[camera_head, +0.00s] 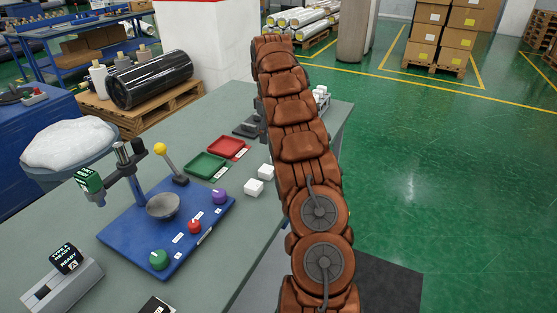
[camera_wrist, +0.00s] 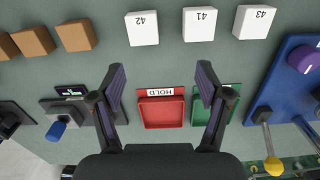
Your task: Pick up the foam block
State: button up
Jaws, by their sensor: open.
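Three white blocks, labelled 42 (camera_wrist: 142,29), 41 (camera_wrist: 199,24) and 43 (camera_wrist: 254,22), stand in a row at the top of the wrist view. Several brown blocks (camera_wrist: 75,36) are at its upper left. I cannot tell for sure which is the foam block. My arm hides the gripper in the head view.
A red tray (camera_wrist: 162,112) labelled HOLD and a green tray (camera_head: 205,166) lie side by side. A blue panel (camera_head: 195,236) with knobs and a yellow-tipped lever (camera_head: 160,149) is nearby. A grey device with a blue knob (camera_wrist: 57,130) is at left. Bare table lies between trays and blocks.

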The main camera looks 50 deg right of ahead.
jog(key=d+f, duration=0.1)
jog(key=d, duration=0.2)
jog(key=shift+s+f, duration=0.1)
jog(key=shift+f, duration=1.6)
jog(key=shift+s+f+p, duration=0.2)
jog(key=shift+f+p, duration=0.3)
jog(key=shift+f, duration=0.2)
jog(key=shift+s+f+p, duration=0.15)
jog(key=shift+f+p, duration=0.3)
jog(key=shift+f, duration=1.45)
jog(key=c, duration=1)
jog(key=shift+c, duration=0.2)
jog(key=shift+w+r, duration=0.1)
